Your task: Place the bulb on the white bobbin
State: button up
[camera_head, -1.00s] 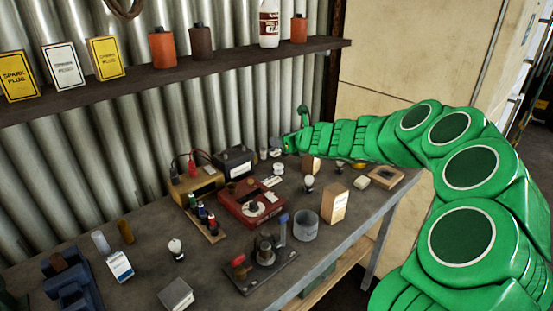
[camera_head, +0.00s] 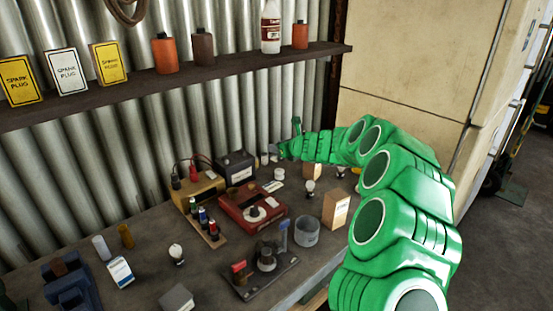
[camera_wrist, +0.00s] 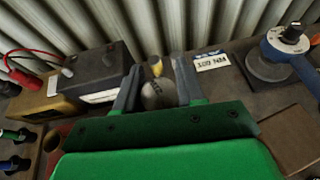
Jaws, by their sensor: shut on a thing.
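I cannot pick the bobbin out in the wrist view.
A black battery (camera_head: 236,166) and a red device (camera_head: 251,205) stand left of my gripper. Other bulb-like things (camera_head: 310,187) (camera_head: 176,253) stand on the bench. A cardboard box (camera_head: 336,209) and a grey cup (camera_head: 306,231) are near the front edge. A shelf (camera_head: 190,80) runs above.

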jog(key=shift+w+a+f, duration=0.2)
jog(key=shift+w+f, duration=0.55)
jog(key=shift+f, duration=0.2)
jog(key=shift+w+a+f, duration=0.2)
jog(key=shift+w+f, duration=0.55)
jog(key=shift+f, duration=1.65)
jog(key=shift+f, duration=0.2)
jog(key=o, duration=1)
jog(key=shift+o, duration=0.2)
jog(key=shift+r, duration=0.15)
jog(key=shift+d+r, duration=0.1)
jog(key=shift+s+d+r, duration=0.3)
jog(key=shift+s+d, duration=0.1)
jog(key=shift+s, duration=0.05)
jog(key=v, duration=1)
jog(key=shift+s, duration=0.2)
